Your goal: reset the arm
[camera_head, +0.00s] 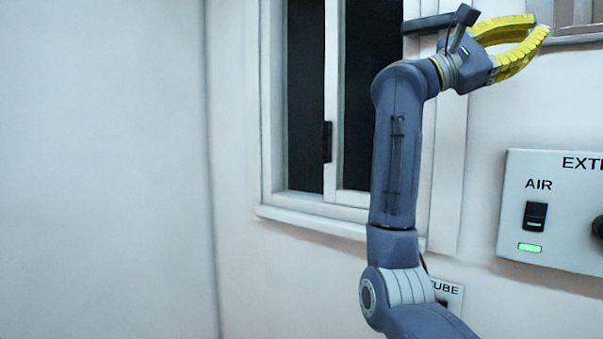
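My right gripper (541,30) has yellow fingers and is at the top right, in front of the wall, pointing right. Its two fingers curve around an empty gap and come close together near their tips. I cannot tell whether the tips touch. Nothing shows between them. My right arm rises from the bottom right, bends near the top and passes in front of the window. My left gripper does not show.
A white-framed window (332,200) with dark panes is behind my arm. A wall panel (568,255) at right has an AIR switch (535,216) with a green light. A small labelled plate (450,292) is partly hidden by my arm. The left wall is bare.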

